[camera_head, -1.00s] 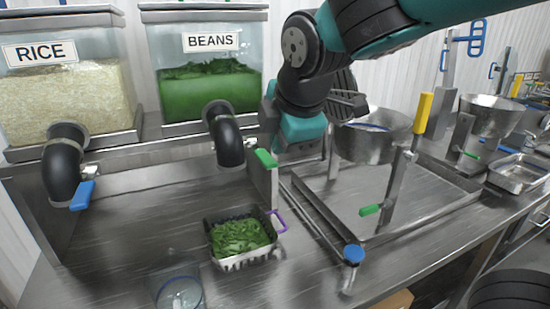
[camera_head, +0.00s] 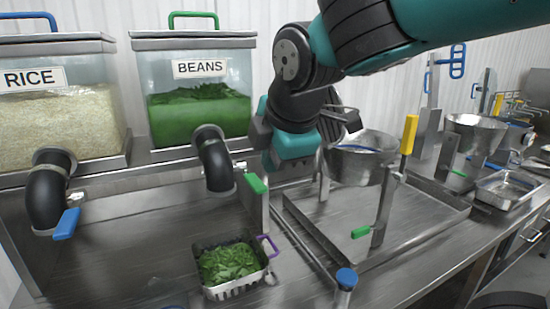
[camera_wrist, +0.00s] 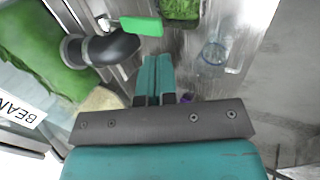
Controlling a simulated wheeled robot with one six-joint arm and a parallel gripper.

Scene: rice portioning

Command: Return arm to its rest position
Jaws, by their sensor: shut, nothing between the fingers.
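My gripper (camera_head: 272,155) is in front of the wall, to the right of the beans dispenser (camera_head: 198,112) and above the counter (camera_head: 130,235). In the wrist view my gripper (camera_wrist: 156,75) shows its two teal fingers together with nothing between them. The arm comes in from the upper right. The green-handled lever (camera_head: 256,184) stands below the gripper; the green handle also shows in the wrist view (camera_wrist: 141,26), close beside the fingertips. A metal basket of green beans (camera_head: 230,267) sits on the counter below, apart from the gripper.
The rice dispenser (camera_head: 60,125) stands at the left, with a black spout. A metal bowl (camera_head: 362,168) on a stand with a yellow-topped lever (camera_head: 409,135) is just right of the gripper. A blue-topped post (camera_head: 346,280) stands in front.

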